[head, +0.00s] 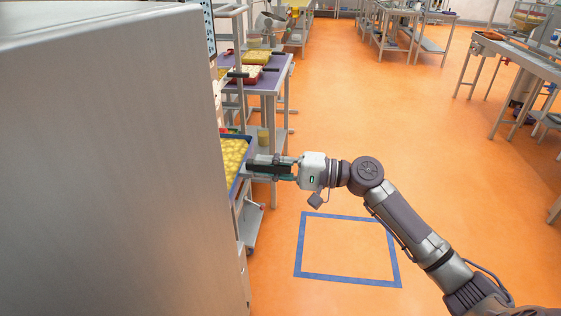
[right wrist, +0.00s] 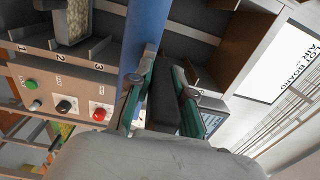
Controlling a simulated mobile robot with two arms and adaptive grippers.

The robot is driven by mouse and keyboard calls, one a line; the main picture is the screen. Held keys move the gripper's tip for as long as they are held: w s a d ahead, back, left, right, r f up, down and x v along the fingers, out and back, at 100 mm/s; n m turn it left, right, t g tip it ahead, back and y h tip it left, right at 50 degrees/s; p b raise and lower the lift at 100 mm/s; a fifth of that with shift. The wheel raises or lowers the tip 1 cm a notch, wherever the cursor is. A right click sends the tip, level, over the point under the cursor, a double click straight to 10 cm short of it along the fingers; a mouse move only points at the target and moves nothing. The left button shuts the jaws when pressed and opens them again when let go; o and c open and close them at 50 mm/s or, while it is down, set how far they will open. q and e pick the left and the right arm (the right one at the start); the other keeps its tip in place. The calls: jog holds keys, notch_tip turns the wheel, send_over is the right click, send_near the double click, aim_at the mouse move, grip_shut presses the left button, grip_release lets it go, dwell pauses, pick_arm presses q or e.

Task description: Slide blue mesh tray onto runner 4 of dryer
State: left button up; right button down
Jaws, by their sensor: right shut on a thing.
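The blue mesh tray (head: 246,151), filled with yellow pieces, shows in the head view at the edge of a large grey panel, which hides part of it. My right gripper (head: 250,167) reaches it from the right and is shut on a dark handle at its near end. In the right wrist view the dark handle lies between the green finger pads of the gripper (right wrist: 163,68), and the tray's blue side (right wrist: 147,28) runs away past the fingertips. The dryer front (right wrist: 40,70) carries runner numbers 1, 2 and 3; the tray is right of 3. Number 4 is not visible. My left gripper is out of view.
The grey panel (head: 105,160) fills the left of the head view. A purple-topped table (head: 268,84) with trays stands beyond. The dryer's control panel has a green button (right wrist: 31,84) and a red button (right wrist: 100,114). The orange floor (head: 440,150) to the right is open.

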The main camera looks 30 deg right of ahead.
jog(key=p+x, duration=0.2)
jog(key=x, duration=0.8)
jog(key=shift+w+a+r, duration=0.15)
jog(key=shift+w+a, duration=0.05)
jog(key=b+x, duration=0.2)
jog(key=x, duration=1)
jog(key=shift+a, duration=0.1)
jog(key=shift+b+x, duration=0.5)
jog(key=shift+x, duration=0.6)
jog(key=shift+f+b, duration=0.5)
jog(key=shift+f, duration=0.2)
jog(key=c, duration=1)
grip_release()
jog(key=shift+s, duration=0.1)
jog(key=shift+o, duration=0.2)
